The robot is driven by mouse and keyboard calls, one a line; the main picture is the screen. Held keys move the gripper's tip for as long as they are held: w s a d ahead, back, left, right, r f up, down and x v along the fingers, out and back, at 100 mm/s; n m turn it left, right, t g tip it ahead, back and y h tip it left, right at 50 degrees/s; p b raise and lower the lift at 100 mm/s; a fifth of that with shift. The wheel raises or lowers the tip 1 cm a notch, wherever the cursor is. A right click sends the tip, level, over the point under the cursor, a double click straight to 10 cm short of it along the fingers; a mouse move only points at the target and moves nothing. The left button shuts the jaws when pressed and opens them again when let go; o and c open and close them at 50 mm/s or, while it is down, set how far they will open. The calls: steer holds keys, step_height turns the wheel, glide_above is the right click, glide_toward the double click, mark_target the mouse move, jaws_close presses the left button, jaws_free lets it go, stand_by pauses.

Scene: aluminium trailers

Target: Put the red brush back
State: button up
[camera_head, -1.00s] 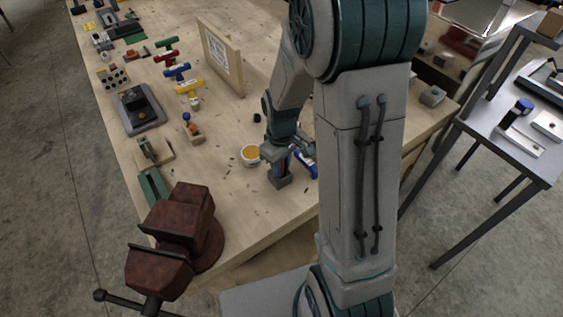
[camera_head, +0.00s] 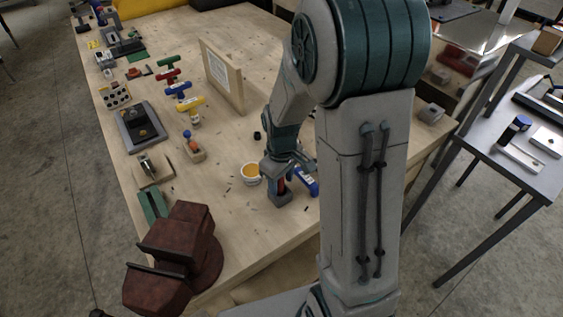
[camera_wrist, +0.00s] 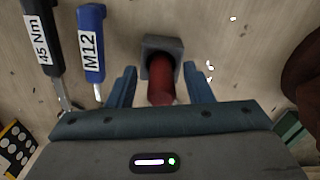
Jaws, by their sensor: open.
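The red brush (camera_wrist: 161,82) shows as a red cylinder end in the wrist view, between my gripper's two blue fingers. Its far end is in or over a grey square holder (camera_wrist: 174,45); its bristles are not visible. My gripper (camera_wrist: 162,84) is open, with a finger on each side of the brush and small gaps visible. In the head view, my gripper (camera_head: 283,172) is above the grey holder (camera_head: 281,199) near the bench's front edge, with a little of the red brush (camera_head: 281,186) showing between them.
A blue M12-labelled tool (camera_wrist: 91,45) and a black 45 Nm tool (camera_wrist: 43,38) lie beside the holder. A yellow-filled cup (camera_head: 251,174) stands left of it. A red-brown vise (camera_head: 180,255) is at the front-left corner. An upright framed board (camera_head: 222,75) stands behind.

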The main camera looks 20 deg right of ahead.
step_height(320, 180, up, 11)
steer(key=shift+s+b, duration=0.1)
steer(key=shift+b, duration=0.25)
steer(key=s+r+m+t, duration=0.1)
steer(key=s+r+m, duration=0.1)
steer(key=s, duration=0.5)
steer(key=s+r+m+t, duration=0.2)
steer(key=s+r+m, duration=0.1)
steer(key=s, duration=0.3)
steer(key=shift+s+a+r+m+t, duration=0.15)
steer(key=shift+s+r+m+t, duration=0.2)
steer(key=shift+m, duration=0.25)
steer(key=shift+c, duration=0.3)
